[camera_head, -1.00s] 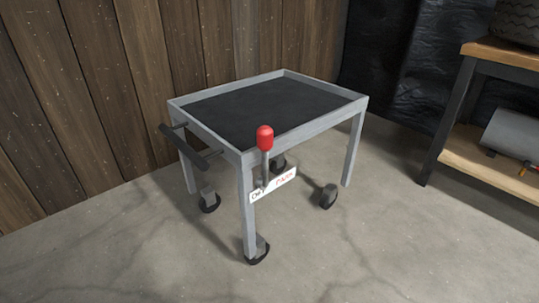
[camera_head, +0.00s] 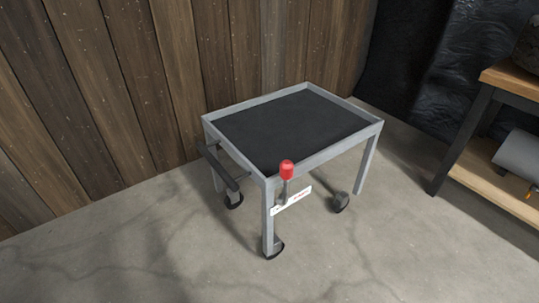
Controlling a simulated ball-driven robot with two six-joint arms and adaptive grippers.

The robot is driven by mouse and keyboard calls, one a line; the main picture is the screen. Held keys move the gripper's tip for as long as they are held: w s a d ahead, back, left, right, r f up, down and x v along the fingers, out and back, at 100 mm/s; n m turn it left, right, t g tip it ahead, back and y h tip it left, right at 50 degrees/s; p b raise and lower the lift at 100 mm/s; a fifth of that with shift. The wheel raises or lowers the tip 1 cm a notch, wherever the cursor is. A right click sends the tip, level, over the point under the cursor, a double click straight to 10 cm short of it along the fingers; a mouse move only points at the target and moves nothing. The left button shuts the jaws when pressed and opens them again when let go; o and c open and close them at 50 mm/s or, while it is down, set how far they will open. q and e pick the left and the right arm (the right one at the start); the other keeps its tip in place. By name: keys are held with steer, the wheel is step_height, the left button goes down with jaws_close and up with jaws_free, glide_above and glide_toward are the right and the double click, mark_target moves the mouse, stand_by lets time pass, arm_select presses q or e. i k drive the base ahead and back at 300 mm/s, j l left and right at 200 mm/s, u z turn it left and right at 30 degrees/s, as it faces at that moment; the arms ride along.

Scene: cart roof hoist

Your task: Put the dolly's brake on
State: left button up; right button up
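The dolly (camera_head: 325,153) is a grey metal frame with a black top on caster wheels, standing on the floor. Its brake lever has a red knob (camera_head: 287,170) and stands about upright at the near corner, in front of a white label plate (camera_head: 293,200). The red lettering on the plate's right part is too small to read now, and the lever covers part of the plate. A dark push handle (camera_head: 221,167) sticks out on the dolly's left side. Neither of my grippers is in view.
A plank wall (camera_head: 110,100) stands behind and to the left of the dolly. A workbench with a wooden top and lower shelf (camera_head: 495,188) stands at the right, with a grey cylinder on the shelf. The concrete floor (camera_head: 400,260) in front is clear.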

mark_target(286, 167)
steer(key=u, duration=0.4)
steer(key=l+u, duration=0.15)
steer(key=u, duration=0.25)
steer(key=i+l+u, duration=0.1)
steer(key=u, duration=0.3)
steer(key=l+u, duration=0.1)
steer(key=u, duration=0.35)
steer(key=l+u, duration=0.1)
steer(key=u, duration=0.3)
steer(key=k+l+u, duration=0.15)
steer(key=l+u, duration=0.2)
steer(key=l, duration=0.15)
steer(key=k+l+u, duration=0.3)
steer(key=l, duration=0.15)
steer(key=k+l+u, duration=0.15)
steer(key=l+u, duration=0.2)
steer(key=k+l+u, duration=0.3)
steer(key=l, duration=0.1)
